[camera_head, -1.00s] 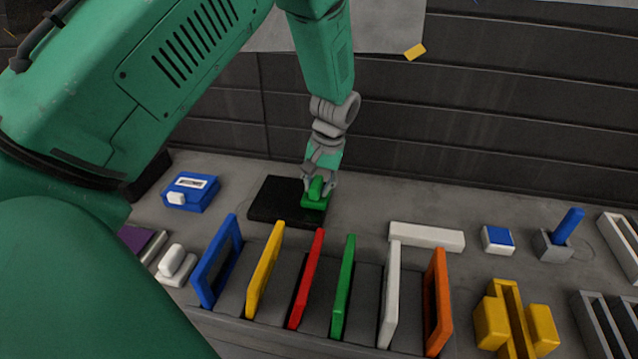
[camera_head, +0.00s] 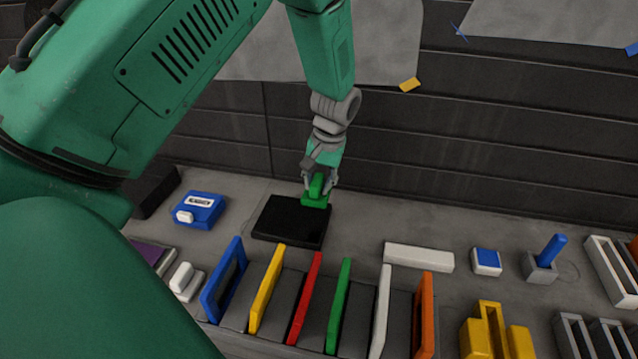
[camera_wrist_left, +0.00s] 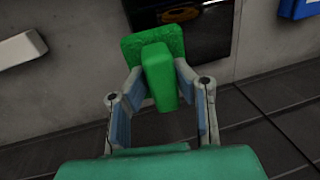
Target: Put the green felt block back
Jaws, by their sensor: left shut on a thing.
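The green felt block (camera_head: 316,200) has a flat base with a raised green grip. My left gripper (camera_head: 319,184) is shut on that grip, coming down from above. In the head view the block is at the back right corner of a flat black pad (camera_head: 290,240); I cannot tell whether it touches the pad. In the left wrist view the block (camera_wrist_left: 157,70) is between the two fingers, its base beyond the fingertips, with part of the dark pad (camera_wrist_left: 207,28) behind it. My right gripper is not in view.
A rack of upright coloured frames (camera_head: 340,305) stands in front of the pad. A blue box (camera_head: 198,211) is to the left. A white bar (camera_head: 419,257), a blue-topped block (camera_head: 486,262) and a blue-handled tool (camera_head: 545,260) are to the right. A dark panelled wall (camera_head: 480,130) rises behind.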

